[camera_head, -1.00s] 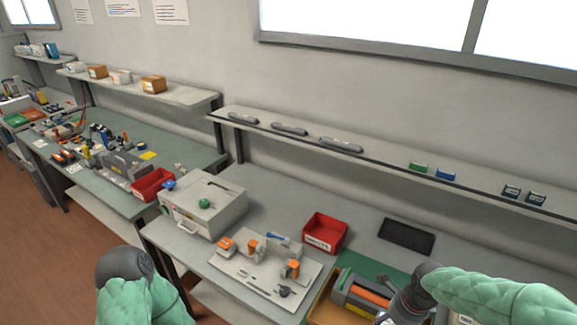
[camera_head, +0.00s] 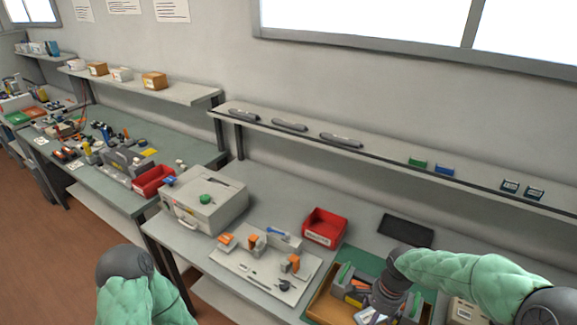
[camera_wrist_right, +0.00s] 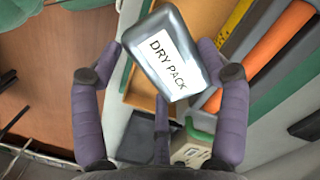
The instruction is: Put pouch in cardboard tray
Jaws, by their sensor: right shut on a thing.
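The pouch (camera_wrist_right: 172,58) is a silver-grey packet with a white "DRY PACK" label. It sits between the fingertips of my right gripper (camera_wrist_right: 160,62), which is shut on it. In the head view the right gripper (camera_head: 376,306) is low at the right, above the cardboard tray (camera_head: 322,306). The brown tray also shows in the right wrist view (camera_wrist_right: 190,18), beyond the pouch. My left gripper is outside the frame; only the left arm shows.
A white board with orange-topped fixtures (camera_head: 240,272) lies left of the tray. A red bin (camera_head: 324,228) and a black mat (camera_head: 405,231) are behind it. A small labelled box (camera_head: 466,311) stands to the right. A grey case (camera_head: 203,205) is further left.

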